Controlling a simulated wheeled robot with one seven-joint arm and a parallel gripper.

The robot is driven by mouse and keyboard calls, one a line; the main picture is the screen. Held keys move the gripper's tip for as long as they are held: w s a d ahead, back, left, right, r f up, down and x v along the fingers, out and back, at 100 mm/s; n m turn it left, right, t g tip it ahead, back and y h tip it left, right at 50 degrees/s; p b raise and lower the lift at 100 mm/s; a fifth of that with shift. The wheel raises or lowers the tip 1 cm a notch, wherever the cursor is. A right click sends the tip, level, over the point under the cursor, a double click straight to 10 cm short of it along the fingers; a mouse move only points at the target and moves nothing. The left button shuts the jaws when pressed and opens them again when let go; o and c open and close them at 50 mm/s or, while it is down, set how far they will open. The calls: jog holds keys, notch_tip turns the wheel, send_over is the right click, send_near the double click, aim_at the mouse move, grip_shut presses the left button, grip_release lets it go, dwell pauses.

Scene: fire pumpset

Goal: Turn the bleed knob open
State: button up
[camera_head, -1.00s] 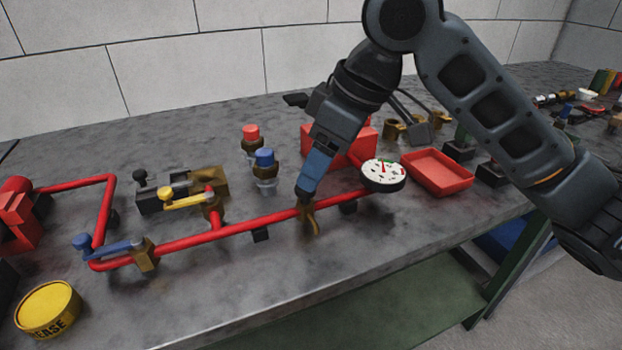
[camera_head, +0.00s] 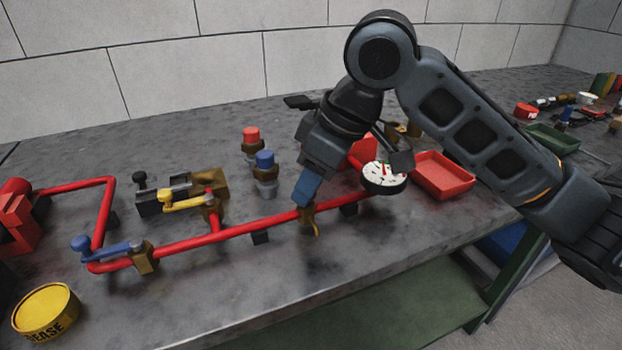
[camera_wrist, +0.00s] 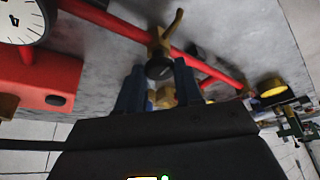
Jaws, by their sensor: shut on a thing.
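The dark round bleed knob (camera_wrist: 160,69) shows in the wrist view between my two blue fingertips. My gripper (camera_head: 305,203) is shut on it, at the brass bleed valve on the red pipe. In the head view the fingers hide the knob. The brass spout (camera_head: 314,226) of this valve hangs below the pipe; it also shows in the wrist view (camera_wrist: 168,34). Whether the knob has turned cannot be told.
The red pipe (camera_head: 240,231) runs along the bench (camera_head: 190,295). A white-faced gauge (camera_head: 384,175) and a red tray (camera_head: 443,173) are to the right. A yellow lever (camera_head: 187,203), a blue lever (camera_head: 110,247) and a yellow grease tin (camera_head: 46,312) are to the left.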

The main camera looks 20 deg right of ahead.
jog(key=c, duration=0.4)
